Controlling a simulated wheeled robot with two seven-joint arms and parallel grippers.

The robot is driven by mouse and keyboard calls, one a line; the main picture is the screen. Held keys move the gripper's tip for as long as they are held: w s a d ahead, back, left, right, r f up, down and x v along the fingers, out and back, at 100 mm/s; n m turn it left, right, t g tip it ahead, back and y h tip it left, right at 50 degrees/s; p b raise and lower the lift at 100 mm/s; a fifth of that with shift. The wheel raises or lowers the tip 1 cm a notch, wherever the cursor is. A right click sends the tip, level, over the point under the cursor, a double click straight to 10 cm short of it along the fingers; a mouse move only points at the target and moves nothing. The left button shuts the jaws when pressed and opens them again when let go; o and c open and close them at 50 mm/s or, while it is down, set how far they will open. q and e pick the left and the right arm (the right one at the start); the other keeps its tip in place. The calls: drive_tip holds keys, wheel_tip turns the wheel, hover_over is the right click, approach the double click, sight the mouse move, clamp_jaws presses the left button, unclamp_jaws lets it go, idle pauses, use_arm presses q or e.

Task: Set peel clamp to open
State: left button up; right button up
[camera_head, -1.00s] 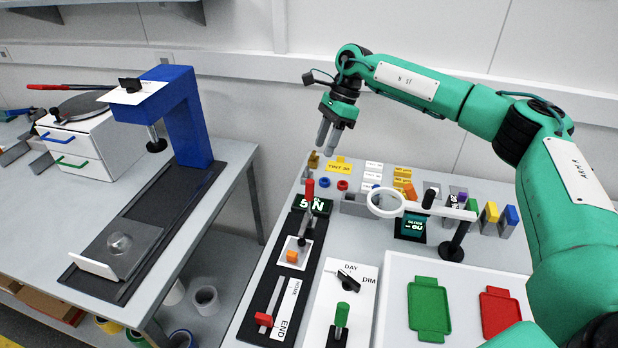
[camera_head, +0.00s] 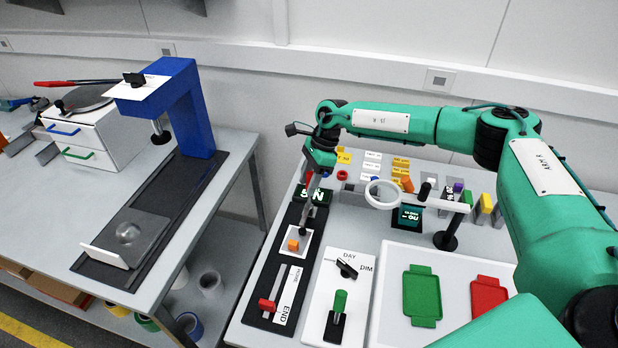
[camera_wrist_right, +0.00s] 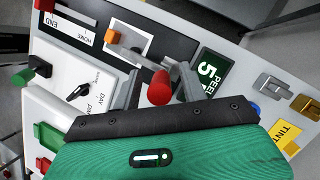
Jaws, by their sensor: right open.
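The grip stands up at the back of the white plate (camera_head: 303,241), which carries an orange block (camera_head: 292,245). In the right wrist view the red grip (camera_wrist_right: 159,88) lies between my spread fingers, and the orange block (camera_wrist_right: 113,35) is beyond it. My right gripper (camera_wrist_right: 160,82) is open; the head view shows it (camera_head: 313,178) at the top of the clamp, partly covering the grip. I cannot tell whether the fingers touch it. My left gripper is not in view.
A lit display (camera_head: 318,196) sits just behind the clamp. A red slider (camera_head: 266,305) and a green-handled lever (camera_head: 339,302) are in front. A white ring magnifier (camera_head: 384,194) stands to the right, near a white tray (camera_head: 450,258) with green and red pieces.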

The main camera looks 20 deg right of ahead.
clamp_jaws()
